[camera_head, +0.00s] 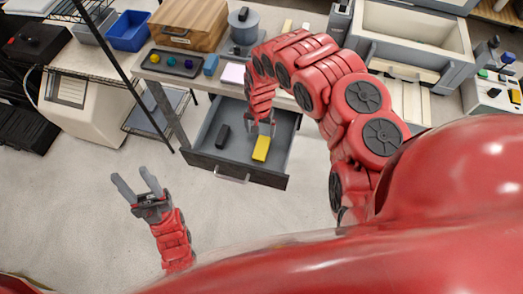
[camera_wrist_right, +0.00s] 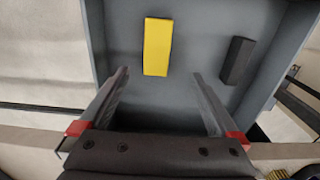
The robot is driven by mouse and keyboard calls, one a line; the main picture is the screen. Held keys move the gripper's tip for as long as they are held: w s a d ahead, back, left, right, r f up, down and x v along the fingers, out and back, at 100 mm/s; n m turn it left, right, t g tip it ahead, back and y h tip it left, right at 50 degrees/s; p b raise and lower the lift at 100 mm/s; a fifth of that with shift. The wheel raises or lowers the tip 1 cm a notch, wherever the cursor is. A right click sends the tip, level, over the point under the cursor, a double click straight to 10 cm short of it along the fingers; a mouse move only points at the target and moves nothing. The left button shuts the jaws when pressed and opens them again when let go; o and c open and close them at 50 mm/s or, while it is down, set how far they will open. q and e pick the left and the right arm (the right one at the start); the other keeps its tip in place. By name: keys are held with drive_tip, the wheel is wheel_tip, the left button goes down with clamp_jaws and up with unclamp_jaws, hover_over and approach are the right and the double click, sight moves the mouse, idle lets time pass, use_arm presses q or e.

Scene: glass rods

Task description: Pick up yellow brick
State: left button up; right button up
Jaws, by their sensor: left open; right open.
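The yellow brick (camera_head: 261,149) lies in an open grey drawer (camera_head: 205,150), toward its right front. It also shows in the right wrist view (camera_wrist_right: 157,46), lying flat on the drawer floor, beyond my fingertips and a little left of the middle between them. My right gripper (camera_head: 262,128) is open and empty, reaching down over the drawer close to the brick. Its two fingers (camera_wrist_right: 160,80) point toward the drawer floor and do not touch the brick. My left gripper (camera_head: 135,185) is open and empty, over the floor left of the drawer.
A dark block (camera_head: 222,136) lies in the drawer left of the brick; it also shows in the right wrist view (camera_wrist_right: 237,60). The drawer walls surround both. Above stands a table with a wooden box (camera_head: 189,25), a dark tray (camera_head: 172,63) and a pink-white pad (camera_head: 232,74).

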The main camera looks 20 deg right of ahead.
wheel_tip(320, 180, down, 6)
drive_tip(key=b, duration=0.4)
drive_tip(key=shift+f, duration=0.2)
drive_tip(key=shift+s+f, duration=0.15)
drive_tip(key=shift+f, duration=0.2)
drive_tip(key=f, duration=0.1)
drive_tip(key=f+p, duration=0.1)
drive_tip(key=f, duration=0.2)
drive_tip(key=shift+s+d, duration=0.15)
drive_tip(key=shift+s, duration=0.1)
drive_tip(key=shift+f, duration=0.15)
clamp_jaws()
